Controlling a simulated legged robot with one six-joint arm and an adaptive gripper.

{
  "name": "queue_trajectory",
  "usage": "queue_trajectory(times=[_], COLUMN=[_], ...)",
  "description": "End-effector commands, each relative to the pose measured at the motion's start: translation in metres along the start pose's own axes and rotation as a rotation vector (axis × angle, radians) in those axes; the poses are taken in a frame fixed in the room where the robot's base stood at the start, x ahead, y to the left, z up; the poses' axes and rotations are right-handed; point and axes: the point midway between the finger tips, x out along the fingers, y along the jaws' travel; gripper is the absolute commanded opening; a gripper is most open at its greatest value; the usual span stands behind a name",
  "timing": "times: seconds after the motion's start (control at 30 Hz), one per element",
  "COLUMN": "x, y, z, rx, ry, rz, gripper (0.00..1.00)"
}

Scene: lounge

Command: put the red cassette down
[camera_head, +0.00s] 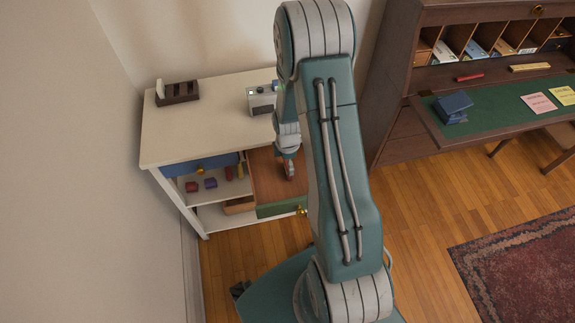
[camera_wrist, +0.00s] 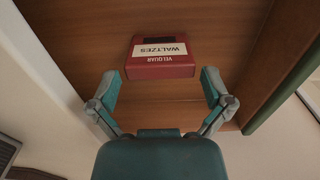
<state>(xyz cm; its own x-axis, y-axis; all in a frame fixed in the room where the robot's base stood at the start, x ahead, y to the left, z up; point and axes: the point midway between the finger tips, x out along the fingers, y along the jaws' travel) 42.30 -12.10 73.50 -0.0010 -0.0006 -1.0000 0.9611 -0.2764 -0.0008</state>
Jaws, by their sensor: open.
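The red cassette (camera_wrist: 160,66) lies on the wooden floor of an open drawer (camera_wrist: 215,22). Its white label reads "WALTZES", upside down in the wrist view. My gripper (camera_wrist: 160,82) is open, with one finger on each side of the cassette's near end. Gaps show between both fingers and the cassette. In the head view, my gripper (camera_head: 289,170) points down into the drawer (camera_head: 264,170), which is pulled out from the cream cabinet. My arm hides part of the drawer and cabinet there.
The cream cabinet (camera_head: 190,138) carries a dark rack (camera_head: 177,93) and a grey device (camera_head: 262,99) on top. Small red and purple items sit on its shelf. A writing desk (camera_head: 408,135) with books and papers stands at right. Wooden floor and a red rug (camera_head: 520,260) lie in front.

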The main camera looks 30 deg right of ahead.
Motion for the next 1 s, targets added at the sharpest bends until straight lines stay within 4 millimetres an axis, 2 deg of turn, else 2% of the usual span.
queue_trajectory(times=[0.1, 0.4, 0.67, 0.73, 0.87, 1.0], x=[-0.025, -0.08, -0.103, -0.116, -0.16, -0.211], y=[0.001, 0.001, 0.0, -0.001, -0.009, -0.027], z=[0.0, 0.0, -0.001, -0.005, -0.017, -0.032], rx=[0.0, 0.0, 0.01, 0.041, 0.168, 0.339], ry=[0.0, 0.0, 0.0, 0.0, 0.009, 0.034], rz=[0.005, 0.004, 0.005, 0.022, 0.076, 0.139], gripper=[1.0, 1.0, 1.0, 1.0, 1.0, 1.0])
